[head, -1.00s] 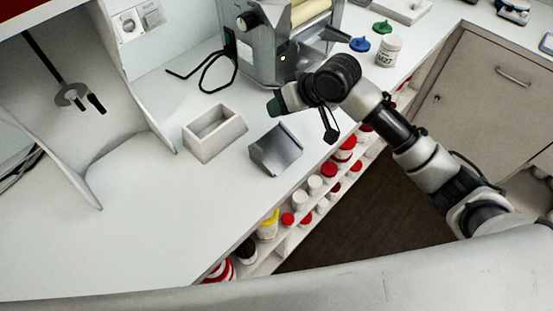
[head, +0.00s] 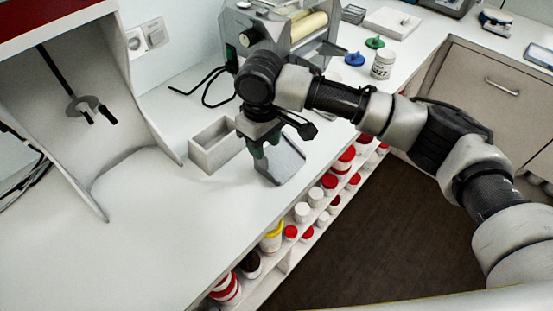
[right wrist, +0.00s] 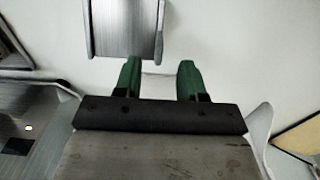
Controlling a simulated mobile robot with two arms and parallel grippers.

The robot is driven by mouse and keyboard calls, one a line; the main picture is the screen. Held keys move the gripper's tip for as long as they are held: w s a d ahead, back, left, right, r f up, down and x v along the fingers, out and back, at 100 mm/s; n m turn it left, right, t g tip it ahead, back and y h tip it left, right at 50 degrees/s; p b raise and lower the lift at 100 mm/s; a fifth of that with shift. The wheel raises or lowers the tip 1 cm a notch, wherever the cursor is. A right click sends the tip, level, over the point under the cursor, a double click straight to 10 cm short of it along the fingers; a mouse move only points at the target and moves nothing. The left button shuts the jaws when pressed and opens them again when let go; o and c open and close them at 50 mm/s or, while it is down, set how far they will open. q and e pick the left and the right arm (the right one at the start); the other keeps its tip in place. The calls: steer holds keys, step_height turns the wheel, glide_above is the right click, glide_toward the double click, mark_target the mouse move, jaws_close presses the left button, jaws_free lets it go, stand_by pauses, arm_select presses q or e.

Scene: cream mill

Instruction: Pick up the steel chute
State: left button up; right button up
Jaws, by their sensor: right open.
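The steel chute (head: 288,165) lies on the white worktop near its front edge, partly hidden behind my right gripper in the head view. In the right wrist view the chute (right wrist: 125,28) shows at the top, a brushed metal channel with raised sides. My right gripper (head: 257,158) points down just left of the chute in the head view. In the right wrist view its two green fingers (right wrist: 159,78) are apart with nothing between them, and the chute lies beyond their tips, mostly toward the left finger. My left gripper is not in view.
A pale rectangular box (head: 214,146) stands just left of the chute. Behind is the steel roller mill (head: 280,36), with a black cable beside it. A shelf of red- and white-lidded jars (head: 303,212) runs below the worktop edge. The worktop at front left is clear.

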mark_target(281, 156)
steer(key=shift+w+a+f+p, duration=0.1)
steer(key=shift+f+p, duration=0.55)
steer(key=shift+f, duration=2.1)
jaws_close()
